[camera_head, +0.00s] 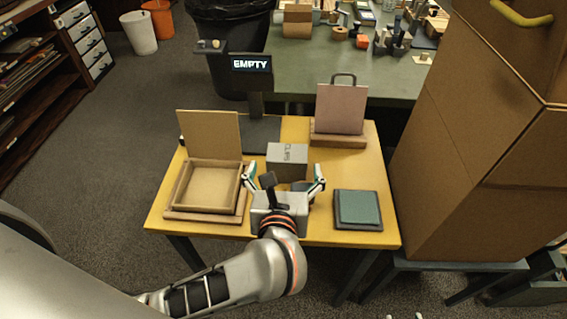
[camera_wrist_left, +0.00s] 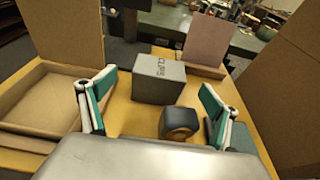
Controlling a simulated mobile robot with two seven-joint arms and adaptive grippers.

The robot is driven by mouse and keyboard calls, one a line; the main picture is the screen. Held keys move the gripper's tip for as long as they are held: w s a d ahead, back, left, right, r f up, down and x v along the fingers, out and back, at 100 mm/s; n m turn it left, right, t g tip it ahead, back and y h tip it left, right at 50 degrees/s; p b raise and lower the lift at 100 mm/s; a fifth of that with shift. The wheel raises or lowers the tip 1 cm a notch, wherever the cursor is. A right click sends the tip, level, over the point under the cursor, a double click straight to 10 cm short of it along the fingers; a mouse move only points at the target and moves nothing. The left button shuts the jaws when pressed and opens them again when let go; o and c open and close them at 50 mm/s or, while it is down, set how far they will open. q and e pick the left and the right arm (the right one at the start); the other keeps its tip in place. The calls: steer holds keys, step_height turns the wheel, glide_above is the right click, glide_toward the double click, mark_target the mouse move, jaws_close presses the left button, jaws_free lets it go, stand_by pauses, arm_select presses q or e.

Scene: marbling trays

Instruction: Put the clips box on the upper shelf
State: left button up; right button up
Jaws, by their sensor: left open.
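The clips box (camera_head: 287,156) is a grey box with lettering, standing on the yellow table (camera_head: 375,170). It also shows in the left wrist view (camera_wrist_left: 160,80), beyond and between the fingers. My left gripper (camera_head: 285,176) is open, low over the table's near side, with its fingers pointing at the box and apart from it. In the left wrist view the fingers (camera_wrist_left: 158,84) are spread with nothing held. Small pale tips at the bottom edge of the head view may be my right gripper (camera_head: 404,317). A dark shelf unit (camera_head: 50,100) stands at far left; I cannot tell its upper shelf.
A small dark rounded block (camera_wrist_left: 180,122) sits between the left gripper and the box. An open wooden tray (camera_head: 178,190) lies left, a green pad (camera_head: 359,207) right, a pink panel (camera_head: 340,108) behind. A tall brown carton (camera_head: 455,150) stands right.

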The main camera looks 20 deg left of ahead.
mark_target(287, 155)
arm_select(q)
steer(key=b+x, duration=0.1)
steer(key=x, duration=0.6)
steer(key=shift+w, duration=0.3)
steer(key=c, duration=1.5)
